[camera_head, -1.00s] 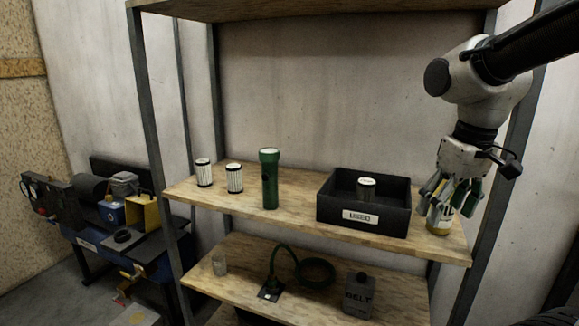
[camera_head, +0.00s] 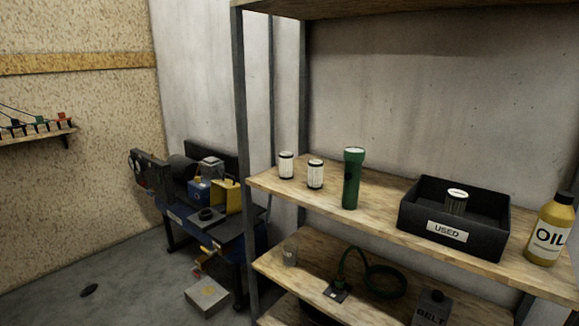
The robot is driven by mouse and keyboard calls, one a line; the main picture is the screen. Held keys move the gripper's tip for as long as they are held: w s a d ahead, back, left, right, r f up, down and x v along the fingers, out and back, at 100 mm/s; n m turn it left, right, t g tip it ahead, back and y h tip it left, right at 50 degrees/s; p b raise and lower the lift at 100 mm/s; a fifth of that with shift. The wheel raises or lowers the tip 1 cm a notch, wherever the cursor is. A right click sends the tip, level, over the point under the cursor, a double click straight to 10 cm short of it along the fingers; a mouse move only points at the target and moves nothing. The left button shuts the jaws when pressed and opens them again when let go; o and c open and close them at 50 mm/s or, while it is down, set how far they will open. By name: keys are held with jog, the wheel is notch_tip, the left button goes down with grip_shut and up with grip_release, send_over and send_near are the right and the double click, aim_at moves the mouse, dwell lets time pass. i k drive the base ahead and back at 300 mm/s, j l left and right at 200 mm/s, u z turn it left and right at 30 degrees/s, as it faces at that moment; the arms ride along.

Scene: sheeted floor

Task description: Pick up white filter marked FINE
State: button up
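Two white pleated filters with dark end caps stand upright on the left of the upper shelf. The left filter (camera_head: 286,165) is nearest the shelf's left post, and the right filter (camera_head: 315,174) stands just beside it, apart from it. A third filter (camera_head: 456,201) stands inside the black bin labelled USED (camera_head: 490,245). The markings on the filters are too small to read, so I cannot tell which is FINE. My gripper is outside this view.
A green flashlight (camera_head: 352,178) stands right of the two filters. A yellow OIL bottle (camera_head: 549,230) stands right of the bin. The lower shelf (camera_head: 310,268) holds a glass jar (camera_head: 290,252), a green cable (camera_head: 375,278) and a BELT container (camera_head: 430,308). A machine bench (camera_head: 215,225) is left of the rack.

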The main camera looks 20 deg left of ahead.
aim_at(285, 158)
jog(key=i+j, duration=0.15)
jog(key=j, duration=0.2)
jog(key=i+j, duration=0.15)
jog(key=j, duration=0.2)
jog(key=i+j, duration=0.1)
jog(key=j, duration=0.3)
jog(key=i+j, duration=0.15)
jog(key=j, duration=0.2)
jog(key=i+j+z, duration=0.1)
jog(key=j, duration=0.25)
jog(key=i+j, duration=0.15)
jog(key=j, duration=0.2)
jog(key=i+j, duration=0.15)
jog(key=j, duration=0.25)
jog(key=i+j, duration=0.1)
jog(key=j, duration=0.25)
